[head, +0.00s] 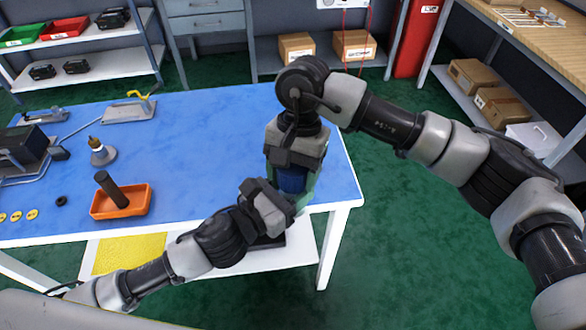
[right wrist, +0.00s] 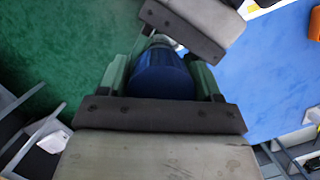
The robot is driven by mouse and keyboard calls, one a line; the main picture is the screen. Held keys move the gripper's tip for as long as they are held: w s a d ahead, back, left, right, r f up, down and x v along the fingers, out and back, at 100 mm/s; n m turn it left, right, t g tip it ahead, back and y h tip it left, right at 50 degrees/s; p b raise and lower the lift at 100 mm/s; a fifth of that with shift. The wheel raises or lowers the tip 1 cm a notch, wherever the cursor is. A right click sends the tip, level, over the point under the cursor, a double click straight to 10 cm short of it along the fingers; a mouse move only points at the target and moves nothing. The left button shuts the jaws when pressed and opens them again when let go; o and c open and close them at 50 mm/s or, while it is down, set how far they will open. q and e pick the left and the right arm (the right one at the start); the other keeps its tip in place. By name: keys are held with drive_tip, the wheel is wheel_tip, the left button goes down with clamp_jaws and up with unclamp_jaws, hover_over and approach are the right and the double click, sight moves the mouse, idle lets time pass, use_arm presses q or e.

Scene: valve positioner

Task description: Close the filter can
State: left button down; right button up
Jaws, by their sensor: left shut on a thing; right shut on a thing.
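A blue cylinder (head: 291,181), which I take to be part of the filter can, is near the right end of the blue table. It also shows in the right wrist view (right wrist: 163,76), between the green fingers of my right gripper (right wrist: 165,82). My right gripper (head: 292,172) comes down from above and is shut on this blue part. My left gripper (head: 294,200) reaches in from the left, lower down, and is shut on the can's lower portion. The grippers hide most of the can, so I cannot tell how its parts are seated.
An orange tray (head: 122,214) with a dark cylinder (head: 109,187) stands on the blue table (head: 205,130).

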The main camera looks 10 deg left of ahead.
drive_tip(key=m+y, duration=0.1)
drive_tip(key=m, duration=0.4)
drive_tip(key=shift+m+t, duration=0.3)
drive_tip(key=shift+t, duration=0.1)
drive_tip(key=m+y, duration=0.1)
drive_tip(key=m, duration=0.2)
drive_tip(key=shift+w+a+m+t, duration=0.1)
drive_tip(key=shift+a+m+t, duration=0.05)
drive_tip(key=shift+m+t, duration=0.2)
drive_tip(key=o, duration=0.9)
drive_tip(key=shift+r, duration=2.3)
drive_tip(key=shift+c, duration=0.3)
